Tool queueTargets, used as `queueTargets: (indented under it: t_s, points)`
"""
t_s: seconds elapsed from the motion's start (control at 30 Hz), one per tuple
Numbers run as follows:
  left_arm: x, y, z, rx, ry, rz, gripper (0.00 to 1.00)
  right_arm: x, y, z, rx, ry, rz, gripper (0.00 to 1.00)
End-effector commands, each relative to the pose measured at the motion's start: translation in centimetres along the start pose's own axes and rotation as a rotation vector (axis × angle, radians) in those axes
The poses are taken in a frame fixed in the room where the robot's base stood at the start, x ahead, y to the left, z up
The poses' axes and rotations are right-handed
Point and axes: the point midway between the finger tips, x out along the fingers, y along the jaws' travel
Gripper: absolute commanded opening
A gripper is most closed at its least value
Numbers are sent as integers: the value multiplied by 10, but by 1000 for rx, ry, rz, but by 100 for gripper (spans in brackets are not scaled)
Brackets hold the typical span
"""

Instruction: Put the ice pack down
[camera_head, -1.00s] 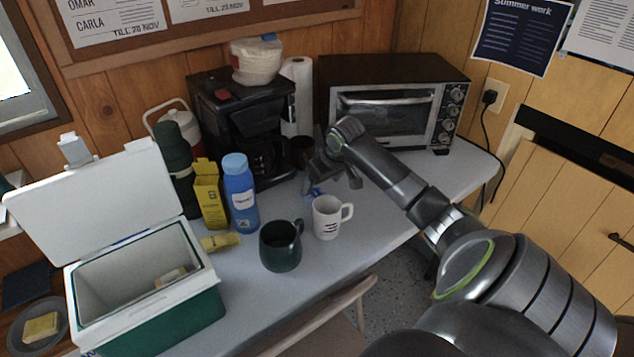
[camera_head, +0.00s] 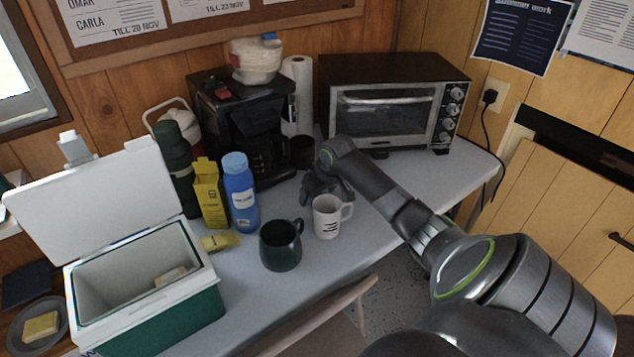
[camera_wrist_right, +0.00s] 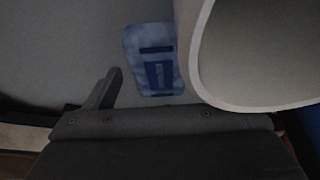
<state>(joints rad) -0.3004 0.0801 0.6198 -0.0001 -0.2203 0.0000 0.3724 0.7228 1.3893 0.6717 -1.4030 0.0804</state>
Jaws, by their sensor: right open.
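The ice pack (camera_wrist_right: 153,60), a blue flat pack with a dark blue label, shows in the right wrist view and appears to lie on the table. My right gripper (camera_head: 326,189) is open, low over the table just behind the white mug (camera_head: 327,221). In the wrist view one finger (camera_wrist_right: 106,90) shows, left of and apart from the pack; the other finger cannot be made out. In the head view the gripper hides the ice pack. My left gripper is not in view.
The white mug looms at the right in the wrist view (camera_wrist_right: 205,60), close beside the pack. A dark green mug (camera_head: 280,247), blue bottle (camera_head: 240,195) and coffee maker (camera_head: 232,115) stand nearby. The toaster oven (camera_head: 385,105) is behind; table (camera_head: 450,170) is clear to the right.

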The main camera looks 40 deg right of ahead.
Motion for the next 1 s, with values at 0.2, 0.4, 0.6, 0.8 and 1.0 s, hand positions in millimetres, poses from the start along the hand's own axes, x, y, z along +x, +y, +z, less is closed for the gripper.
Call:
queueTargets:
  t_s: [0.2,0.4,0.6,0.8,1.0]
  points:
    - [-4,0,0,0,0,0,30,1,0,1,1,-2,0,78]
    - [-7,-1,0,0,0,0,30,3,0,2,1,-2,0,78]
    - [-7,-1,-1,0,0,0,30,4,0,2,0,-1,0,78]
    - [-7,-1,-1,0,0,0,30,4,0,2,0,-1,0,72]
    - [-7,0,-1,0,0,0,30,4,0,2,0,-1,0,45]
